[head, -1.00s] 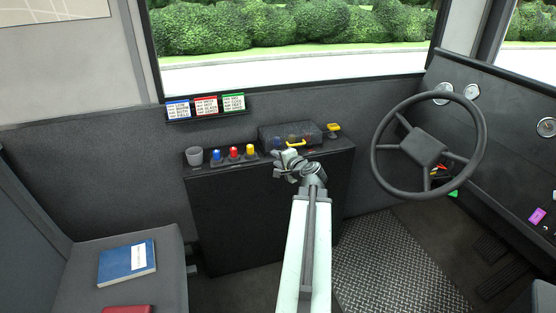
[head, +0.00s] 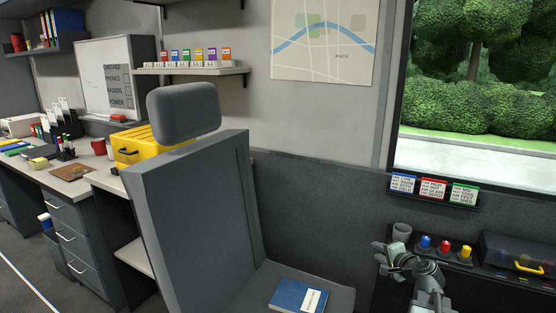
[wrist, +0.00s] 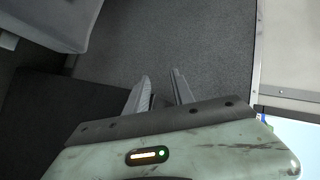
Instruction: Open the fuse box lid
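The dark box with a smoky see-through lid (head: 505,245), which looks like the fuse box, stands at the right edge of the head view, partly cut off. Its lid looks down, with a yellow handle (head: 529,265) at the front. Dim coloured shapes show inside. My gripper (head: 379,258) is left of the box, in front of the grey cup, and apart from the handle. In the wrist view my gripper (wrist: 160,85) has its two fingers spread with nothing between them; the fuse box is not seen there.
Blue (head: 425,242), red (head: 445,247) and yellow (head: 466,252) capped pieces stand between the grey cup (head: 402,232) and the box. A label rack (head: 432,191) hangs above. A seat (head: 205,220) with a blue book (head: 299,297) is to the left.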

